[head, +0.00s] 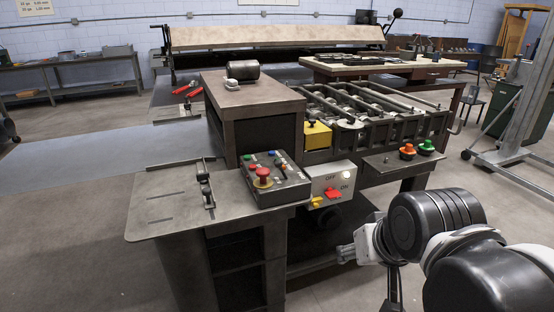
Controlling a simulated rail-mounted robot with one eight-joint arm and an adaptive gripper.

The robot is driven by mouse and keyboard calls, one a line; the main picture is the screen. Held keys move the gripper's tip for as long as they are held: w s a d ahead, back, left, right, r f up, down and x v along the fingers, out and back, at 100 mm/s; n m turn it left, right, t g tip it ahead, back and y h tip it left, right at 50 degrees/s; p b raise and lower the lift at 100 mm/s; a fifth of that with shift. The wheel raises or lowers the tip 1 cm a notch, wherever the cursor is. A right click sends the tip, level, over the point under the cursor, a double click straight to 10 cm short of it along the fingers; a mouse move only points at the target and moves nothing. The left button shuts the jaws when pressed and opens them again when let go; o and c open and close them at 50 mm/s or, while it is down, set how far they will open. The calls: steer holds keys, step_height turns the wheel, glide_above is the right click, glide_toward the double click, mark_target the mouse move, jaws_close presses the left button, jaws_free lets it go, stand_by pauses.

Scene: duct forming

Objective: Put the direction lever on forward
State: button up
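A grey control box (274,178) stands on the right end of the metal table. It carries a large red mushroom button (262,177), small coloured buttons and small dark switches or levers. I cannot tell which of these is the direction lever, nor read its position. A white switch box (331,186) marked OFF and ON hangs just right of it, with a red handle (333,194) and a yellow part below. My gripper (347,253) is at the lower right, below and apart from both boxes. It is small and partly hidden by my arm; its fingers are unclear.
The metal table (155,205) has a dark clamp-like bar (206,185) left of the control box. A roller machine (365,110) stands behind, with orange (407,152) and green (427,147) buttons on its front shelf.

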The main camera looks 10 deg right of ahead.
steer(key=w+a+r+m+g+p, duration=0.2)
steer(key=w+r+m+p, duration=0.15)
steer(key=w+r, duration=0.5)
step_height(320, 180, up, 7)
steer(key=m+g+p, duration=0.5)
steer(key=m+p, duration=0.6)
steer(key=p, duration=0.1)
glide_above(277, 161)
step_height(277, 161, down, 14)
steer(key=shift+s+r+p, duration=0.1)
steer(key=shift+p, duration=0.2)
steer(key=shift+c, duration=0.5)
jaws_close()
